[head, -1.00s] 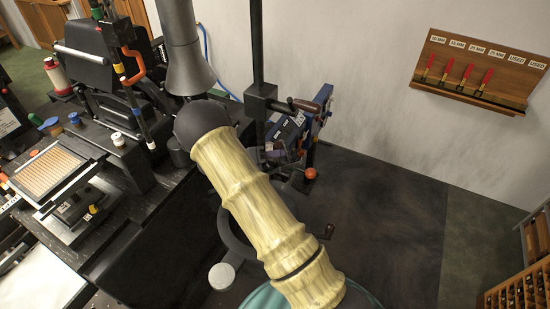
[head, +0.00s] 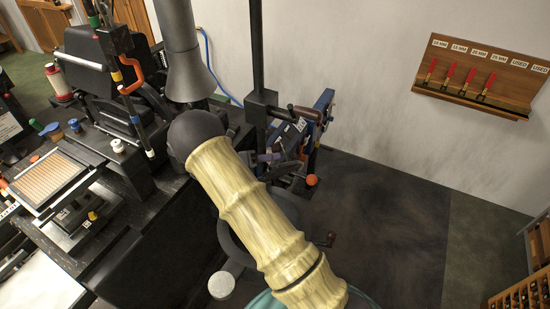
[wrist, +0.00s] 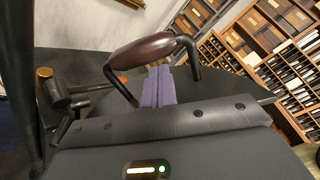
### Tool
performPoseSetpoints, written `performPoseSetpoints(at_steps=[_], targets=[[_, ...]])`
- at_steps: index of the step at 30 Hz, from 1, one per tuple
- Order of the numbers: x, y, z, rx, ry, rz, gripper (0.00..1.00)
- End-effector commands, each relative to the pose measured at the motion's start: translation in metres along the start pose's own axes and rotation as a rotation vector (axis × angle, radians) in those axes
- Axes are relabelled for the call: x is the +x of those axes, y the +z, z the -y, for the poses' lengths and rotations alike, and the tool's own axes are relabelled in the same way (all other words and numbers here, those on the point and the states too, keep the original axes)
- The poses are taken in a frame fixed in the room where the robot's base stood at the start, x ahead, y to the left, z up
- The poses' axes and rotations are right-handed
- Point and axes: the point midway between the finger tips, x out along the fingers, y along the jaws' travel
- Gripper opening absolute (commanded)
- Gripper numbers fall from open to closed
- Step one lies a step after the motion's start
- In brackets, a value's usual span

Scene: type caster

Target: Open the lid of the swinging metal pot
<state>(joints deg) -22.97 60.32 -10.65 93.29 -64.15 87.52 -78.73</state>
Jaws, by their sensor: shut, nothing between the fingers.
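A dark brown wooden grip on black bent rods (wrist: 140,52) lies just in front of my gripper (wrist: 160,84) in the wrist view. My purple fingers are together and empty, below the grip and between its rods; I cannot tell whether they touch it. A dark rounded vessel (head: 230,240), perhaps the metal pot, sits low beside the machine, largely hidden by my arm. I cannot make out its lid.
A black upright post (head: 257,60) stands close to my arm. A copper-ended black knob (wrist: 45,73) is left of the grip. The caster's black bench (head: 150,215) fills the left. A wooden tool board (head: 470,95) hangs on the wall; the floor at right is clear.

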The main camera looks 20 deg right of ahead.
Motion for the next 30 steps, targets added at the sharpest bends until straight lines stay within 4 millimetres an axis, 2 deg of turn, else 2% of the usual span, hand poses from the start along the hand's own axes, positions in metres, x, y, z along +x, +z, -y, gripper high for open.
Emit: performPoseSetpoints(at_steps=[6, 12, 30], targets=[[-0.039, -0.003, -0.003, 0.001, 0.005, 0.004, 0.00], [-0.060, -0.002, -0.001, 0.000, 0.003, 0.003, 0.00], [-0.062, -0.002, -0.003, 0.010, 0.020, -0.006, 0.00]])
